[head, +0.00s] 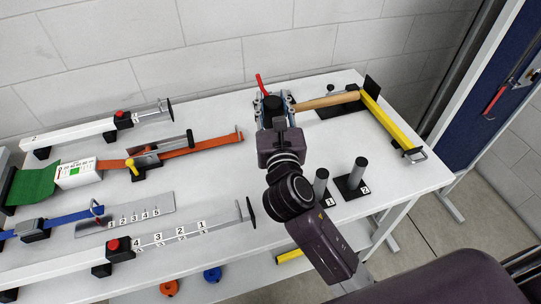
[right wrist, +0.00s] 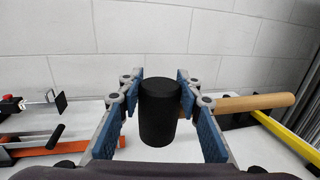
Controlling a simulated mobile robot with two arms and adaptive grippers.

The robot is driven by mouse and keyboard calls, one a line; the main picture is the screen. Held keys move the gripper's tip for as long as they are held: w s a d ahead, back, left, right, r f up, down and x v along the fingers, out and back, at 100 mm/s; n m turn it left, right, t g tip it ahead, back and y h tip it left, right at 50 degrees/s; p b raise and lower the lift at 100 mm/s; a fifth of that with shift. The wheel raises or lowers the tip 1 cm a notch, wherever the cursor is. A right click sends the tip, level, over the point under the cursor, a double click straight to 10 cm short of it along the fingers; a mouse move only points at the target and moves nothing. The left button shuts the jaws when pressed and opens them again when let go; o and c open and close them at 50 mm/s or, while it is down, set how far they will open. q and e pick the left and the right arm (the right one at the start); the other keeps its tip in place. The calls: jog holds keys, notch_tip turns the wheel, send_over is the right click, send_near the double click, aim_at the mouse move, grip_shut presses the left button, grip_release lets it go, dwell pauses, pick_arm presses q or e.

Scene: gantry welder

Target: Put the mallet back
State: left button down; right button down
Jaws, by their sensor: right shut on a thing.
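The mallet has a black cylindrical head (right wrist: 158,112) and a light wooden handle (head: 326,102). My right gripper (head: 274,106) is shut on the head, with one blue-padded finger on each side of it in the right wrist view (right wrist: 160,110). The handle points right, over a black plate (head: 342,112) and towards a yellow bar (head: 390,120). I cannot tell whether the handle touches either one. The lower side of the head is hidden in the head view. My left gripper is not in view.
Two black posts, marked 1 (head: 321,184) and 2 (head: 357,174), stand on the white table (head: 420,178) near my right arm. A red lever (head: 262,85) is just behind the gripper. Several rail fixtures with orange, green and blue straps fill the left side. A wall closes the back.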

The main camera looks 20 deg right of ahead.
notch_tip(320, 180, down, 15)
jog(key=b, duration=0.5)
jog(key=shift+f, duration=0.2)
jog(key=shift+r, duration=0.1)
jog(key=shift+f, duration=0.2)
jog(key=c, duration=1.4)
grip_release()
